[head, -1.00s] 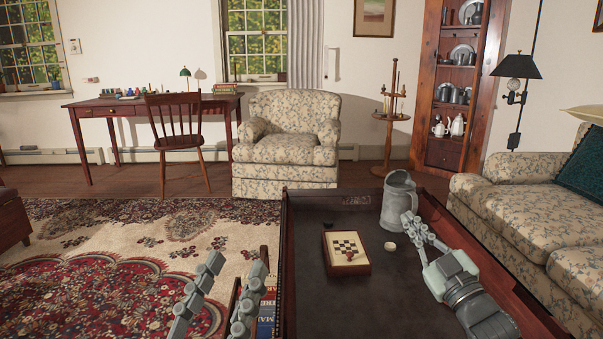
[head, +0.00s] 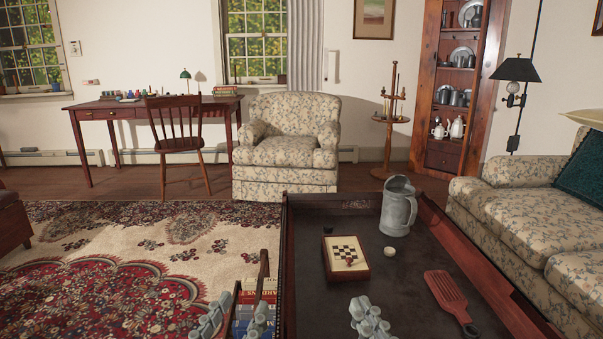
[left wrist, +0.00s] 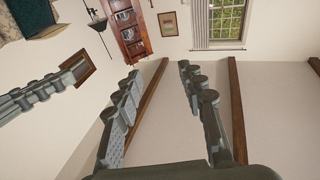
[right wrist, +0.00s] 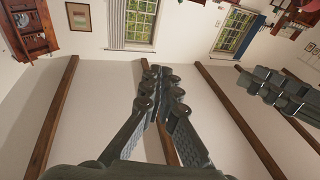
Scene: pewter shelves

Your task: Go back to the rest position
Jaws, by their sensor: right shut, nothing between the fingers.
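My left gripper (head: 235,317) is low in the head view, just left of the dark tray-like table, with its two fingers apart. In the left wrist view the same gripper (left wrist: 158,82) is open, with nothing between the fingers. My right gripper (head: 371,316) is at the bottom of the head view over the near part of the table (head: 345,298). In the right wrist view its fingers (right wrist: 162,76) meet at the tips and hold nothing. Both wrist cameras look toward walls and windows.
A sofa (head: 540,220) is on the right, an armchair (head: 285,150) behind.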

